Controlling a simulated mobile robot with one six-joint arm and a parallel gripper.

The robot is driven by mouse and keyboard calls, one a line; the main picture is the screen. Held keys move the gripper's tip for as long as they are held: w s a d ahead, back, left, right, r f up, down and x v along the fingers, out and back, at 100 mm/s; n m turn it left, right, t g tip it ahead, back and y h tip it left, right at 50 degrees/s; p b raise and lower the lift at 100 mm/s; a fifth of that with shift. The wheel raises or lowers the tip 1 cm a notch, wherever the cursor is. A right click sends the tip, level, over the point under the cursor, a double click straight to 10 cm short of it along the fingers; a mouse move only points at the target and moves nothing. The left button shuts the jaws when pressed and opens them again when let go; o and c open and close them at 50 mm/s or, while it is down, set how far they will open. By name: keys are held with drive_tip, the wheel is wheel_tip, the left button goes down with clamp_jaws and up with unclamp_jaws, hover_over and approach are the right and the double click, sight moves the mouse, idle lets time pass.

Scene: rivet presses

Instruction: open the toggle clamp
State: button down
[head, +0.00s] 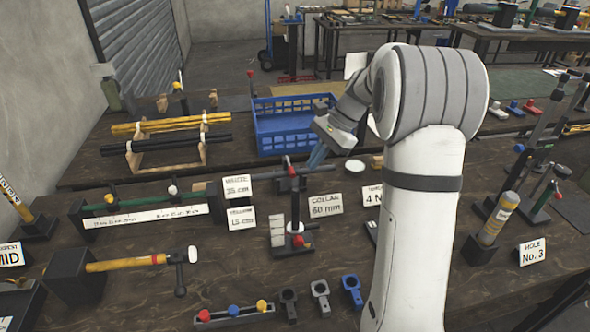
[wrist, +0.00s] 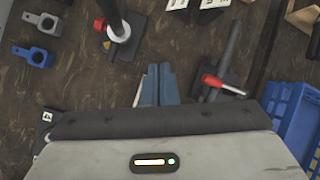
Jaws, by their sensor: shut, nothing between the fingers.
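The toggle clamp (head: 290,182) stands on the bench in front of the blue crate, a dark fixture with a red-tipped handle. In the wrist view its red handle (wrist: 222,84) sticks out sideways beside a long dark bar and base plate. My gripper (head: 312,163) is just right of the clamp in the head view. In the wrist view the blue fingers (wrist: 158,74) are together and empty, left of the red handle and apart from it. The fingers partly overlap the clamp's surroundings in the head view, so their height above it is hard to tell.
A dark upright post (head: 295,213) with a red knob stands in front of the clamp; it shows at upper left in the wrist view (wrist: 116,22). The blue crate (head: 285,143) is behind. Label cards (head: 325,204) and a rod rack (head: 148,160) are nearby.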

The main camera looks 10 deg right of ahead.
sight(290, 166)
drive_tip(key=w+d+f+m+y, duration=0.4)
drive_tip(key=w+d+f+m, duration=0.15)
drive_tip(key=w+f, duration=0.35)
drive_tip(key=x, duration=0.3)
drive_tip(key=w+x, duration=0.1)
drive_tip(key=x, duration=0.4)
drive_tip(key=shift+w+a, duration=0.2)
drive_tip(key=shift+a, duration=0.2)
